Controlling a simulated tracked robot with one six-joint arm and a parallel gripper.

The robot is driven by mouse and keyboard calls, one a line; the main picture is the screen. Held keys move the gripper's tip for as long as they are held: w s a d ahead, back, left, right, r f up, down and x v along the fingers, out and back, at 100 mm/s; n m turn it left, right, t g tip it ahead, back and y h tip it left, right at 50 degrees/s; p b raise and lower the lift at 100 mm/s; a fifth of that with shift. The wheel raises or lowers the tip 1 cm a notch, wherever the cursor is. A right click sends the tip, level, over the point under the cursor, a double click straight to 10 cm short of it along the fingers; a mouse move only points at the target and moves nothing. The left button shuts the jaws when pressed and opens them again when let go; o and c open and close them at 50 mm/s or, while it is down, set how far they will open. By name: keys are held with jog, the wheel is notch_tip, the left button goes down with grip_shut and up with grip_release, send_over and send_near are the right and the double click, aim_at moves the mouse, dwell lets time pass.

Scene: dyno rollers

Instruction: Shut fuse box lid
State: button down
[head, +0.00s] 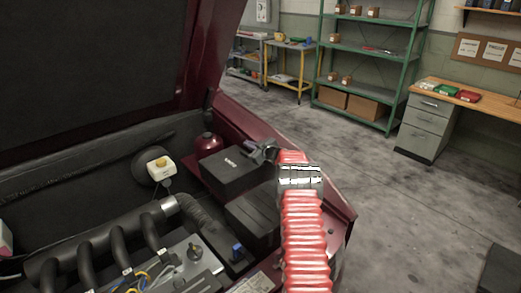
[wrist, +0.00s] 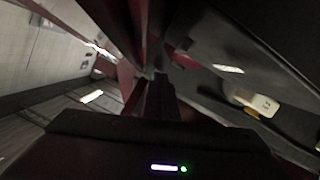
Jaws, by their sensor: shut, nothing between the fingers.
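The fuse box (head: 238,184) is a black box with white lettering, in the engine bay in the head view. Its lid (head: 222,166) looks flat on the box; I cannot tell if it is fully seated. My gripper (head: 254,149) is just above or behind the box's far right corner, shut and empty. Whether it touches the lid is unclear. In the wrist view my dark gripper (wrist: 160,88) points away from the camera, and the picture is blurred; I cannot make out the fuse box there.
The raised hood (head: 90,60) hangs over the bay. A red round container (head: 207,143) stands behind the box. A white reservoir with a yellow cap (head: 161,168) is to its left, also in the wrist view (wrist: 255,101). A black box (head: 252,218) sits in front. The fender lies right.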

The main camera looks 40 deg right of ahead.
jog(key=v, duration=0.9)
jog(key=shift+s+d+r, duration=0.15)
jog(key=shift+d+r, duration=0.1)
jog(key=shift+d, duration=0.2)
jog(key=s+a+r+m+g+h, duration=0.1)
jog(key=s+a+r+m+h, duration=0.1)
jog(key=a+r, duration=0.6)
jog(key=s+a+r+m+g+h, duration=0.15)
jog(key=a+r, duration=0.35)
jog(key=r, duration=0.6)
jog(key=s+a+r+m+g+h, duration=0.15)
jog(key=s+a+r, duration=0.35)
jog(key=s+a, duration=0.7)
jog(key=s+a+f+g+y, duration=0.1)
jog(key=s+a+f+g, duration=0.1)
jog(key=s+a, duration=0.5)
jog(key=s+a+f+g+y, duration=0.2)
jog(key=s+a, duration=0.5)
jog(key=s, duration=0.6)
jog(key=s+a+f+g+y, duration=0.1)
jog(key=s+a+f+y, duration=0.1)
jog(key=s+a+f, duration=0.2)
jog(key=s+a, duration=0.3)
jog(key=s, duration=0.4)
jog(key=shift+a+f+n+g, duration=0.25)
jog(key=shift+a+n+g, duration=0.05)
jog(key=shift+g, duration=0.1)
